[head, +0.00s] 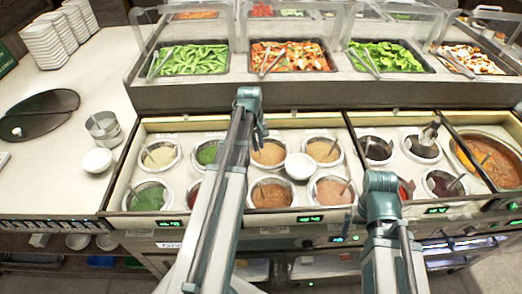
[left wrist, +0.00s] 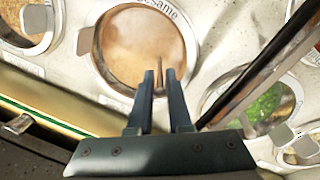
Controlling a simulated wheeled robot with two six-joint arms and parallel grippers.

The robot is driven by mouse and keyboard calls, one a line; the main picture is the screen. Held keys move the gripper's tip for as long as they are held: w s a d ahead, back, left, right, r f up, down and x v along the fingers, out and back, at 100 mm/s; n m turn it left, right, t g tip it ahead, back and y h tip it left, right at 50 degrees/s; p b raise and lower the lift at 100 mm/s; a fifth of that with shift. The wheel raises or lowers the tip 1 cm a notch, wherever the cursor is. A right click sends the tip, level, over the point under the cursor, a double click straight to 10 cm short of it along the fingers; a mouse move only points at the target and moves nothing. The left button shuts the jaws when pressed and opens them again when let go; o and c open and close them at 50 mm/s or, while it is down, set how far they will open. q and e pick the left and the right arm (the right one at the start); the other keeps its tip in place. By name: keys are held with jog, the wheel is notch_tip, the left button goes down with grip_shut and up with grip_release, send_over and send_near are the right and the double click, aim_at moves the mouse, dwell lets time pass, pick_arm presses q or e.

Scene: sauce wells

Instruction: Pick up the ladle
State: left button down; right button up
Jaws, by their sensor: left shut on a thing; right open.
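My left gripper (head: 259,132) reaches down over a round well of tan sauce (head: 270,154) in the back row. In the left wrist view, its two dark fingers (left wrist: 159,82) are shut on the thin handle of a ladle (left wrist: 158,73). The ladle's lower part is hidden, and the well of tan sauce (left wrist: 140,42), labelled sesame, lies beyond the fingertips. My right arm stands at the front right, and its gripper does not show.
A white bowl (head: 299,166) sits among the tan wells. Other wells with ladles surround it, including green sauce (head: 149,198) and a big orange soup pan (head: 493,160). Salad pans with tongs stand behind clear guards. Another bowl (head: 97,161) is on the left counter.

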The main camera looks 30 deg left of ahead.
pick_arm(q)
notch_tip(320, 180, up, 10)
jog(key=p, duration=0.9)
jog(key=shift+p, duration=0.35)
jog(key=shift+f, duration=0.3)
notch_tip(320, 180, down, 8)
jog(key=b, duration=0.8)
jog(key=shift+r, duration=0.2)
dwell(0.5)
notch_tip(320, 180, up, 9)
jog(key=p, duration=0.8)
jog(key=shift+p, duration=0.4)
